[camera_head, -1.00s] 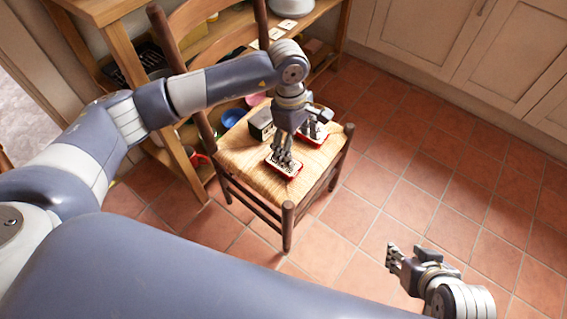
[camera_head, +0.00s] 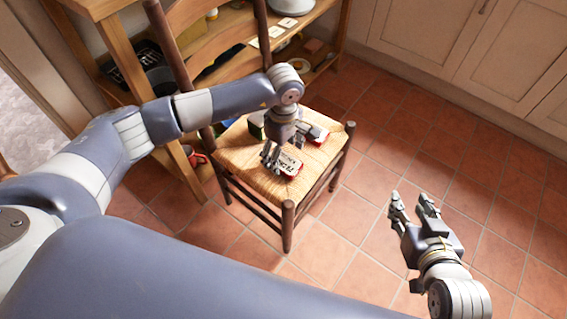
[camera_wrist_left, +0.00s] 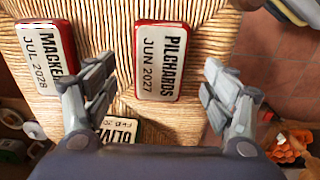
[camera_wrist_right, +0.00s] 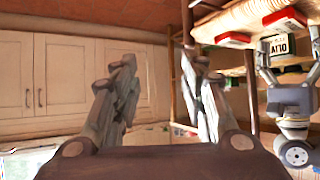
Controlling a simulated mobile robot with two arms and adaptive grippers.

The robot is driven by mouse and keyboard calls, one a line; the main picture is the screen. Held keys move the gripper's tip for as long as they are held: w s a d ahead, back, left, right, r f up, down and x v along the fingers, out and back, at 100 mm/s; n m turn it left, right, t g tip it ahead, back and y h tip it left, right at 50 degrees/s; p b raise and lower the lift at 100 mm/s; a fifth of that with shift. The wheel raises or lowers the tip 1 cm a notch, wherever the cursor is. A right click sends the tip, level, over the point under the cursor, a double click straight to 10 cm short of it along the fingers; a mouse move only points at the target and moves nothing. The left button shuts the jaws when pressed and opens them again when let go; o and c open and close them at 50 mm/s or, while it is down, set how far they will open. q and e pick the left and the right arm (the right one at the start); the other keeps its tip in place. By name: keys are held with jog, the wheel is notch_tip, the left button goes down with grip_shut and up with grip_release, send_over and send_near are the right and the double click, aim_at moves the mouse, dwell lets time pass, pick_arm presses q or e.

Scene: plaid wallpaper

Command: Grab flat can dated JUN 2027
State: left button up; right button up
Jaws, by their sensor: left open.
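The flat red tin marked PILCHARDS JUN 2027 (camera_wrist_left: 158,60) lies label up on the woven seat. In the head view it is the front tin (camera_head: 288,166). My left gripper (camera_head: 283,153) is open and empty above the seat; in the left wrist view its fingers (camera_wrist_left: 162,90) stand apart on either side of the tin's near end. A similar tin marked JUL 2028 (camera_wrist_left: 43,58) lies to its left. An olive tin (camera_wrist_left: 118,131) is partly hidden below. My right gripper (camera_head: 412,205) is open and empty over the floor, right of the chair.
The wooden chair's woven seat (camera_head: 238,150) carries the tins; its tall back (camera_head: 172,50) stands behind. Wooden shelves with bowls (camera_head: 205,70) are behind the chair. Pale cabinets (camera_head: 480,50) line the far wall. Tiled floor (camera_head: 440,150) to the right is clear.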

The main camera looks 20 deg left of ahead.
aim_at(284, 163)
pick_arm(q)
jog(key=shift+f, duration=1.35)
pick_arm(e)
jog(key=w+r+t, duration=0.1)
jog(key=w+a+r+t, duration=0.1)
jog(key=r, duration=0.1)
jog(key=shift+w+r+y, duration=0.1)
jog(key=shift+y, duration=0.2)
pick_arm(q)
jog(key=shift+c, duration=0.3)
jog(key=c, duration=1.2)
jog(key=shift+r, duration=0.2)
